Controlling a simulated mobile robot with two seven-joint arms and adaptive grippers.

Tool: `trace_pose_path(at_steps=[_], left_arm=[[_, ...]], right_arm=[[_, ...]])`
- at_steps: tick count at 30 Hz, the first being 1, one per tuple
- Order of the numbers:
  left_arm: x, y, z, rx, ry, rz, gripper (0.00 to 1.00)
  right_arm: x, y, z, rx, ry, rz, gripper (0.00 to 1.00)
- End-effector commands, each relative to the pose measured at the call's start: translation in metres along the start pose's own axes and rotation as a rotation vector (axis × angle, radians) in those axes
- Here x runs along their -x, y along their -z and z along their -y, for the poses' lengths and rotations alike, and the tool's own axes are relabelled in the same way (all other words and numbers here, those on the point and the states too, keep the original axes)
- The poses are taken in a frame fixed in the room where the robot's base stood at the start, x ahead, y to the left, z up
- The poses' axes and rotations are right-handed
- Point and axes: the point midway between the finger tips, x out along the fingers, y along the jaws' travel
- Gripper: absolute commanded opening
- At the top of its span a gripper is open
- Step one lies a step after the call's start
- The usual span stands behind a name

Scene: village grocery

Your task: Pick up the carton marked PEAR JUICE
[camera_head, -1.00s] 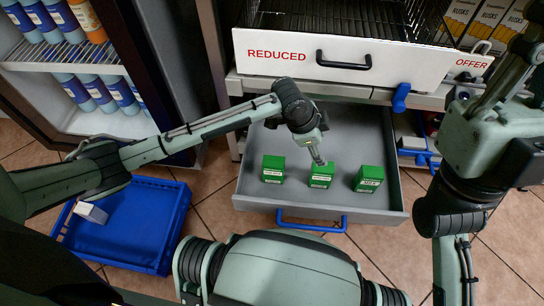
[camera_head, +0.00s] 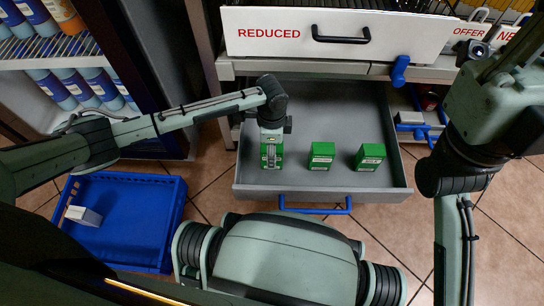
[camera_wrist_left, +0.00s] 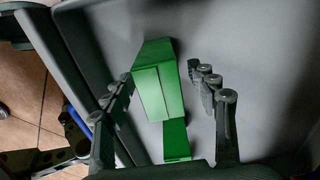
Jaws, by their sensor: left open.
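Three green cartons stand in a row in the open grey drawer (camera_head: 225,190): a left one (camera_head: 278,157), a middle one (camera_head: 321,156) and a right one (camera_head: 370,157). Their white labels are too small to read in the head view. My left gripper (camera_head: 270,160) is open, pointing down at the left carton and partly hiding it. In the left wrist view a green carton (camera_wrist_left: 160,85) lies between the spread fingers of that gripper (camera_wrist_left: 160,73), with a gap to the right finger. A smaller green shape (camera_wrist_left: 176,142) shows below it. My right gripper is out of view.
A white bin marked REDUCED (camera_head: 270,33) stands above the drawer. The drawer has a blue handle (camera_head: 315,210). A blue crate (camera_head: 125,240) with a small white box (camera_head: 84,215) is on the floor at left. Shelved bottles (camera_head: 75,90) are at upper left.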

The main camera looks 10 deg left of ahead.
Motion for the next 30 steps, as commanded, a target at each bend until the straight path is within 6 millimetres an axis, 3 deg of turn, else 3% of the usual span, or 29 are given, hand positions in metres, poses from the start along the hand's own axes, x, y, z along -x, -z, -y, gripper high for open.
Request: trace_pose_path(at_steps=[9, 23, 30], left_arm=[[-0.0045, 0.0001, 0.0003, 0.000, 0.001, 0.000, 0.57], [-0.0043, 0.0003, 0.0004, 0.000, 0.001, -0.001, 0.00], [-0.0035, 0.0008, 0.0008, 0.000, 0.002, -0.002, 0.00]], right_arm=[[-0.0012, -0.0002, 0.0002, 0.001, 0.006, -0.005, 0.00], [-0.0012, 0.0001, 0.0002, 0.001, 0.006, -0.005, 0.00], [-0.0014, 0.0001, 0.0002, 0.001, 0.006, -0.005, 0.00]])
